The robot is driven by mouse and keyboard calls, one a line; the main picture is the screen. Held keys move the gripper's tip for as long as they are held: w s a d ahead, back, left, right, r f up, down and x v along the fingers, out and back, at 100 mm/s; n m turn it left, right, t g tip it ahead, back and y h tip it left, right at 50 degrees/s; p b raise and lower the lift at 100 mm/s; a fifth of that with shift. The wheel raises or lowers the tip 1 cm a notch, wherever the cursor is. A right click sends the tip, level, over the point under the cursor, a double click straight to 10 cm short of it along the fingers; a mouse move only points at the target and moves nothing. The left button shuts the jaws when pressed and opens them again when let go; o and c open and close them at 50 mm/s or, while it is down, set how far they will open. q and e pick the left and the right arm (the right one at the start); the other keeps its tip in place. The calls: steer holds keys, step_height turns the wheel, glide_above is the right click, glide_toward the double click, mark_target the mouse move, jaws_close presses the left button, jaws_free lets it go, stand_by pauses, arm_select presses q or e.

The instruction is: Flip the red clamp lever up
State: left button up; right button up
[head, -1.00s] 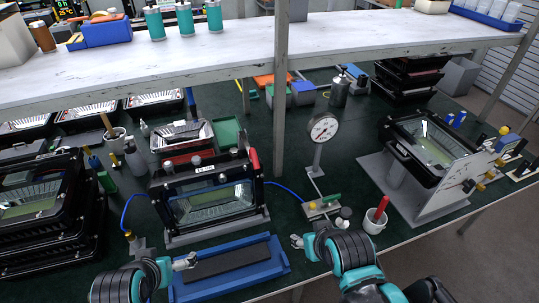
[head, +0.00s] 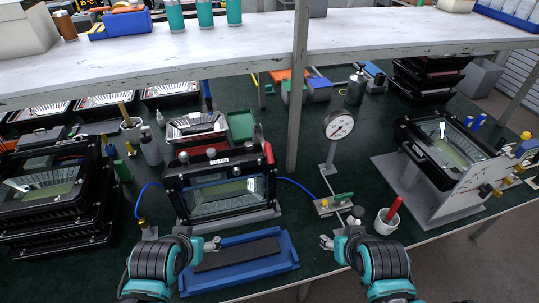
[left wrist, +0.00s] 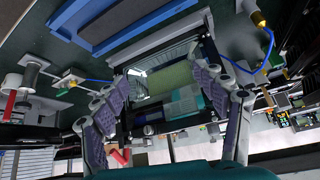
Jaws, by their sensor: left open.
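The red clamp lever (head: 268,153) stands at the top right corner of a black floodlight housing (head: 222,195) in the head view. In the left wrist view, which is upside down, the lever (left wrist: 122,156) shows low beyond the housing (left wrist: 165,88). My left gripper (head: 212,245) is in front of the housing, over the blue tray's left end, apart from the lever. In the left wrist view its two fingers (left wrist: 165,95) are spread with nothing between them. My right gripper (head: 326,242) is at the front, right of the tray; its jaws are too small to read.
A blue tray (head: 284,243) with a dark mat lies in front of the housing. A dial gauge (head: 338,125), a white cup (head: 380,225) and a second housing on a stand (head: 440,150) are to the right. Stacked housings (head: 55,205) stand left. A white shelf (head: 270,55) crosses above.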

arm_select(q)
steer(key=w+d+m, duration=0.1)
steer(key=m, duration=0.1)
steer(key=w+d+r+m+p, duration=0.1)
steer(key=m, duration=0.2)
steer(key=w+d+r+m, duration=0.1)
steer(key=m, duration=0.2)
steer(key=shift+w+d+y+p, duration=0.25)
steer(key=shift+w+y+p, duration=0.05)
steer(key=shift+y+p, duration=0.1)
jaws_close()
steer(key=w+d+r+m+t+p, duration=0.2)
steer(key=w+d+m, duration=0.1)
steer(key=d+m, duration=0.6)
steer(key=w+d+r+m+t+y+p, duration=0.1)
steer(key=w+d+r+m+p, duration=0.1)
steer(key=d+m, duration=0.7)
steer(key=w+m, duration=0.1)
steer(key=m, duration=0.4)
steer(key=shift+w+d+m+t, duration=0.25)
steer(key=shift+w+m+t, duration=0.05)
steer(key=shift+w+t, duration=0.1)
steer(key=shift+r, duration=0.1)
